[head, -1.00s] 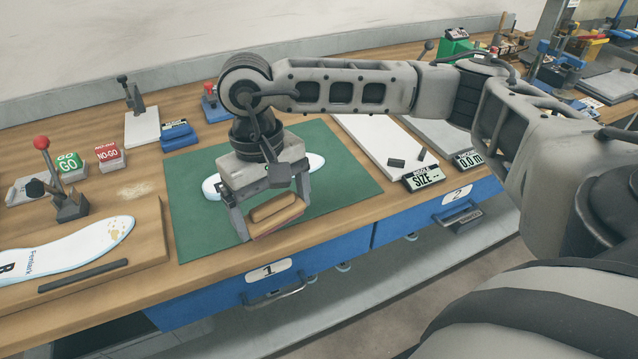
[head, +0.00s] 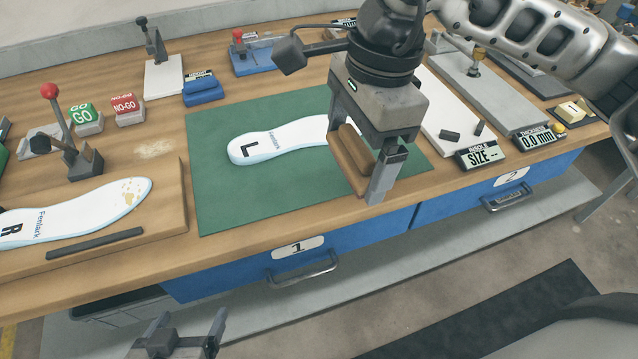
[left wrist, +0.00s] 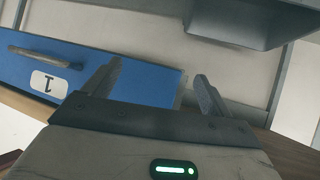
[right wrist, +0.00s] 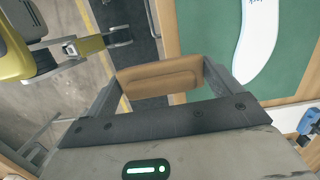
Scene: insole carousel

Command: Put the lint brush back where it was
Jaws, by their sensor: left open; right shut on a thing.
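The lint brush (head: 350,155) is a brown wooden block. My right gripper (head: 370,180) is shut on it and holds it over the right part of the green mat (head: 215,205). In the right wrist view the brush (right wrist: 158,78) lies between the fingers of the right gripper (right wrist: 160,80). Whether it touches the mat is unclear. A white insole marked L (head: 290,140) lies on the mat, its right end hidden behind the right gripper. My left gripper (head: 185,345) is open and empty, low in front of the bench; its fingers (left wrist: 155,90) show apart in the left wrist view.
An insole marked R (head: 100,210) and a dark bar (head: 95,243) are on a wooden board at left. GO (head: 82,115) and NO-GO (head: 127,108) blocks stand behind. A size display (head: 482,155) is right of the mat. Blue drawers 1 (head: 240,275) and 2 (head: 540,175) are closed.

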